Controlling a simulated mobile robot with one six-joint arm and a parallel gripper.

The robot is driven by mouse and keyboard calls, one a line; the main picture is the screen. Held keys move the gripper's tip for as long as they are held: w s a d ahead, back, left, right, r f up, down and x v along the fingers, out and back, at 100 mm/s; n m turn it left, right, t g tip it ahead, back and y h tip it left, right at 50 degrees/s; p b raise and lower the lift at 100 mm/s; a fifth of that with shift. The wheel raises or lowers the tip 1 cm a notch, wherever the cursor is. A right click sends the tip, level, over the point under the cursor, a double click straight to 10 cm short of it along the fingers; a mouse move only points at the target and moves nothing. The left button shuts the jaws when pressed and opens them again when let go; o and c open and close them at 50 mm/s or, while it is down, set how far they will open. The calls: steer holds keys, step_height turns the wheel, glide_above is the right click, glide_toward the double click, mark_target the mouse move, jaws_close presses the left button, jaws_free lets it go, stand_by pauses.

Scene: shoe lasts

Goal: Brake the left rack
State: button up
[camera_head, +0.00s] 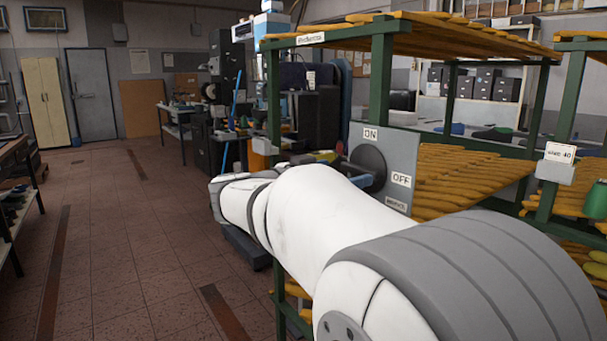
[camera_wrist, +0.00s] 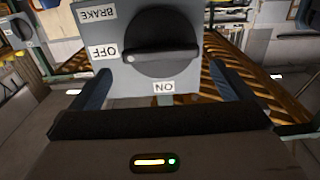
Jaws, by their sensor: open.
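The left rack (camera_head: 384,90) is a green frame with wooden shelves of shoe lasts. A grey switch plate (camera_head: 400,150) is on its near side, with ON, OFF and a small lower label that reads BRAKE in the wrist view. Its round black knob (camera_head: 368,165) also shows in the wrist view (camera_wrist: 160,40), where the plate appears upside down. The knob's bar lies across the wrist picture, its white dot toward OFF. My gripper (camera_wrist: 160,78) is open, facing the knob, one finger to each side. I cannot tell if the fingers touch it. My arm partly hides the gripper in the head view.
A second green rack (camera_head: 563,110) with a white label stands at the right edge. A black machine (camera_head: 315,115) and a bench (camera_head: 180,125) stand behind the left rack. The tiled floor (camera_head: 120,240) at left is clear, with a table (camera_head: 15,185) at its far left.

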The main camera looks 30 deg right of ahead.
mark_target(357, 169)
steer(key=shift+w+d, duration=0.15)
steer(key=shift+d, duration=2.1)
